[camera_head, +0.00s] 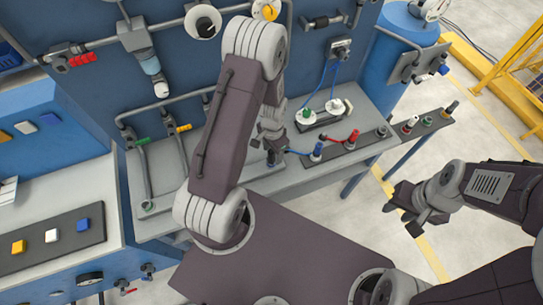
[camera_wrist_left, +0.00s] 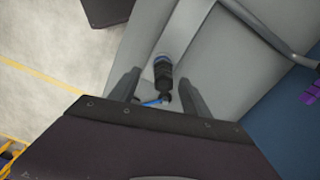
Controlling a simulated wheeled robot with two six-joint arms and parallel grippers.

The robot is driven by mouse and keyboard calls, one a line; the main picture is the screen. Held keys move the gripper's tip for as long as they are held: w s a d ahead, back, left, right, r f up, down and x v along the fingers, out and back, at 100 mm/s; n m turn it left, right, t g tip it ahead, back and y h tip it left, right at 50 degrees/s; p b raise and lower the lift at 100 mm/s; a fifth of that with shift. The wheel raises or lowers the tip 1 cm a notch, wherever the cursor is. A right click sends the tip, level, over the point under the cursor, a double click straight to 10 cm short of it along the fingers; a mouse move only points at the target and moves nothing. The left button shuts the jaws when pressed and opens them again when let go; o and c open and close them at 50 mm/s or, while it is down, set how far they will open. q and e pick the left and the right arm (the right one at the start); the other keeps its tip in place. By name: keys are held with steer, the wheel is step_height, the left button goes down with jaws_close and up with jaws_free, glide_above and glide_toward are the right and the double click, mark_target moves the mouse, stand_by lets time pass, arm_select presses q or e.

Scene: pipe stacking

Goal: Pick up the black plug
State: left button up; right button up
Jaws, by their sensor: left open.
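The black plug (camera_wrist_left: 163,75) with a blue band stands out in the left wrist view, on the grey bench surface. A thin blue cable (camera_wrist_left: 152,102) shows close beside its near end. My left gripper (camera_wrist_left: 160,88) is open, with one finger on each side of the plug and a gap to each. In the head view my left gripper (camera_head: 270,145) points down at the bench, and the plug is largely hidden near its fingers. My right gripper (camera_head: 402,217) is empty, its fingers apart, off to the right above the floor.
The grey bench (camera_head: 265,185) carries a dark strip (camera_head: 365,146) with several coloured connectors, including a blue one (camera_head: 316,151) and a red cable (camera_head: 340,138). Pipes with green and yellow handles (camera_head: 183,128) run left of my left arm.

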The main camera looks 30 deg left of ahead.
mark_target(271, 157)
arm_select(q)
steer(key=f, duration=0.4)
steer(key=shift+a, duration=0.3)
steer(key=shift+d+r, duration=0.1)
steer(key=shift+r, duration=0.05)
jaws_close()
stand_by(0.8)
